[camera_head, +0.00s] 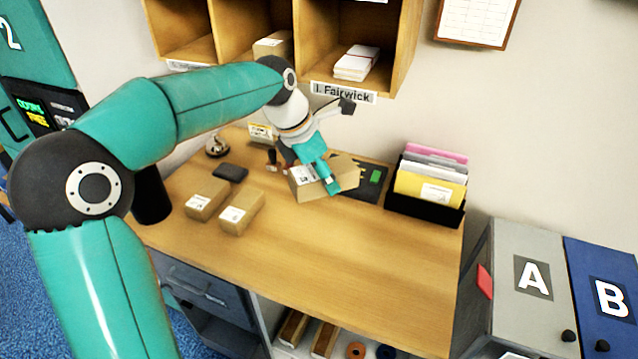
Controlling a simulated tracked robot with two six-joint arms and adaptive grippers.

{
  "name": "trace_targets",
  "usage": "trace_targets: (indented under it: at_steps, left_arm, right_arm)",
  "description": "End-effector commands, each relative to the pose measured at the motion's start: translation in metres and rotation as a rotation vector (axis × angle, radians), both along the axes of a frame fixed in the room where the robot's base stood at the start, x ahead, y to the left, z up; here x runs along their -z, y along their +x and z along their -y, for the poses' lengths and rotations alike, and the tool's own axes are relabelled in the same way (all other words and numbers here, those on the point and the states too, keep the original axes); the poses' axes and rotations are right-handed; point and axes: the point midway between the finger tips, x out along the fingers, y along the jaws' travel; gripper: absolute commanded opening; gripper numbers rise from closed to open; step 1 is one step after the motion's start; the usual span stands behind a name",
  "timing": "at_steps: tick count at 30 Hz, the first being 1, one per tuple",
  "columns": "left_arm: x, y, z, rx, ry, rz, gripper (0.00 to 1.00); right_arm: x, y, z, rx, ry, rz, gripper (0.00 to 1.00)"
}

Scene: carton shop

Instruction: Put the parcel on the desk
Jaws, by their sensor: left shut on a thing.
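A cardboard parcel (345,177) with a white label is held by my left gripper (325,176) over the back of the wooden desk (300,255). The teal fingers of the gripper close across the parcel. The parcel looks slightly tilted and overlaps the left part of a black device with a green display (376,176). I cannot tell whether the parcel touches the desk or the device. Two more small parcels lie on the desk, one on the left (207,199) and one beside it (241,212). My right gripper is not in view.
A black file holder (425,208) with coloured folders stands at the desk's right end. Wooden pigeonholes (300,40) hang above the back. A dark wallet-like object (230,172) and a bell (217,146) sit at the back left. The desk's front and middle are clear.

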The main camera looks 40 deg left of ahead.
Motion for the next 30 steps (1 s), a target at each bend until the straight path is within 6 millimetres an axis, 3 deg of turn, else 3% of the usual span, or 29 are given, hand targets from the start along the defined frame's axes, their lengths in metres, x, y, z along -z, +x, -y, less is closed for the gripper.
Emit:
trace_targets:
  at_steps: [5, 21, 30]
  left_arm:
    - [0.005, 0.0, 0.0, -0.001, -0.001, -0.003, 0.16]
    - [0.133, 0.003, 0.005, 0.01, -0.002, -0.006, 0.16]
    - [0.16, 0.004, 0.005, 0.01, -0.001, -0.003, 0.16]
  right_arm:
    - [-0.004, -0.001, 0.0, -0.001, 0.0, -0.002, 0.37]
    - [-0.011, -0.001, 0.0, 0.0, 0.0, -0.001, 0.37]
    - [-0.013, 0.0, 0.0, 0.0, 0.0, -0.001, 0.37]
